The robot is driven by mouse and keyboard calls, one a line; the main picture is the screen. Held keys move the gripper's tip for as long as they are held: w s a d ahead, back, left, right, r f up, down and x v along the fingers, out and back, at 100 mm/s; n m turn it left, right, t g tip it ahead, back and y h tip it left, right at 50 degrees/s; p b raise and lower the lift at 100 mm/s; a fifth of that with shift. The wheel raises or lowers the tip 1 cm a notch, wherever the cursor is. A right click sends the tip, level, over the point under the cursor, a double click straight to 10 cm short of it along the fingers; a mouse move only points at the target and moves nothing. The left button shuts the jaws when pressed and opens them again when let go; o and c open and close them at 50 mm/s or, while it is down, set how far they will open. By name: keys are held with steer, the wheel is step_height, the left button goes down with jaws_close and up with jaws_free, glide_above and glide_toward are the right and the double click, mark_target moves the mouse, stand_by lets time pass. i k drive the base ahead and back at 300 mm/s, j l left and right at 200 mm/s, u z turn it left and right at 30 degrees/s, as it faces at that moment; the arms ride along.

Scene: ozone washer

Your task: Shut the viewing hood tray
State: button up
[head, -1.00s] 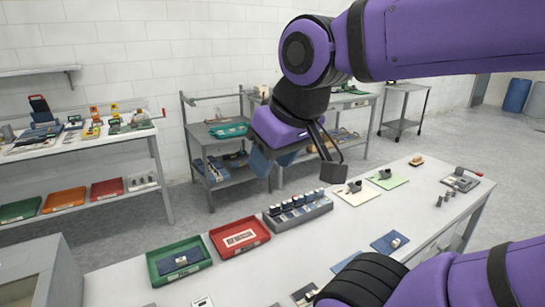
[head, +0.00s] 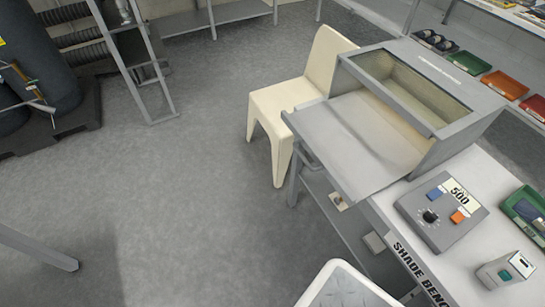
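The viewing hood (head: 465,82) is a grey box on the bench at the upper right, with a framed window in its sloping top. Its tray (head: 360,140) is a flat grey panel that sticks out from the hood's open front, toward the lower left, past the bench edge. The tray is out, and its surface looks bare. A small handle-like part (head: 309,157) shows under its left edge. My gripper is not in view now, so its state and distance from the tray cannot be seen.
A cream chair (head: 290,95) stands close behind the tray's left side. A control box (head: 440,212) with a dial and a small grey device (head: 504,270) sit on the bench. A pale-rimmed container (head: 345,288) stands at the bottom. The floor to the left is open.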

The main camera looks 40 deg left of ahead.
mark_target(359, 152)
steer(key=k+j+u, duration=0.1)
steer(key=u, duration=1.2)
